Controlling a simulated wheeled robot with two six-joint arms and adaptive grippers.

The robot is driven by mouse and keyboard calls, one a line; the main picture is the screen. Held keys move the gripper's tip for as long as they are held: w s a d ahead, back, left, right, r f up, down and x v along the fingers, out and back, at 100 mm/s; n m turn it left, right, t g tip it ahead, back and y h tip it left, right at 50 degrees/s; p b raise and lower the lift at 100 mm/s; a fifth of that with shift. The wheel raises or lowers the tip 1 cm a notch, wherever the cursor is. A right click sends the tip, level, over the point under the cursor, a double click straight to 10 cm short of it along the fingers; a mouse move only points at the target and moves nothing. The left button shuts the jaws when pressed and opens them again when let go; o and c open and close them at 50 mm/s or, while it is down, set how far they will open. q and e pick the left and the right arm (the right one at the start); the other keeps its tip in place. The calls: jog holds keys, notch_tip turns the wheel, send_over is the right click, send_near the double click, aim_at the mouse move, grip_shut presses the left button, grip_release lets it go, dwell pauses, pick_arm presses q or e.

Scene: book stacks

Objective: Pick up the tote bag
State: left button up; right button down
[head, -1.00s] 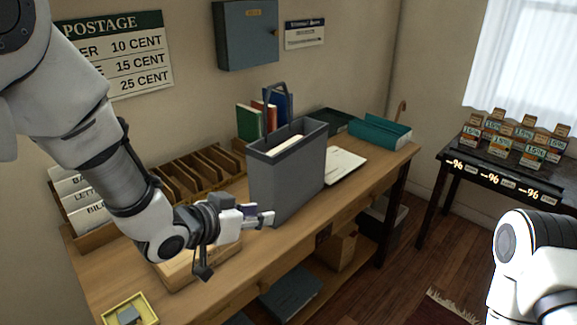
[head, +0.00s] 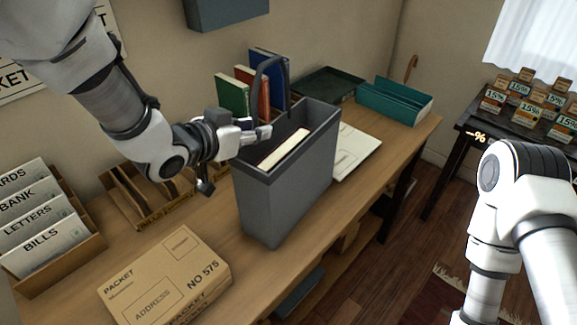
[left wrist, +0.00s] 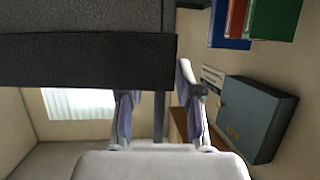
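The grey tote bag (head: 285,200) stands upright on the wooden table, with a pale book or paper showing in its open top. Its dark handle (head: 262,90) arches up above the rim. My left gripper (head: 264,133) is at the bag's upper left rim, just below the handle; I cannot tell if it touches. In the left wrist view the bag (left wrist: 80,60) fills the upper left, close to the fingers. There the left gripper (left wrist: 158,100) has its two fingers apart, with a thin grey strip showing between them. My right gripper is out of view; only its arm shows.
A packet box (head: 165,280) lies in front on the table (head: 310,225). A letter sorter (head: 45,225) is at left. Upright books (head: 232,95), a dark tray (head: 330,84) and a teal holder (head: 395,102) stand behind. A white sheet (head: 355,152) lies right of the bag.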

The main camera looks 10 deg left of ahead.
pick_arm(q)
jog(key=x, duration=0.5)
jog(key=shift+f+p, duration=0.2)
jog(key=shift+p, duration=0.15)
jog(key=shift+s+r, duration=0.1)
jog(key=shift+s, duration=0.05)
jog(key=shift+c, duration=0.3)
grip_shut()
jog(key=shift+r, duration=0.2)
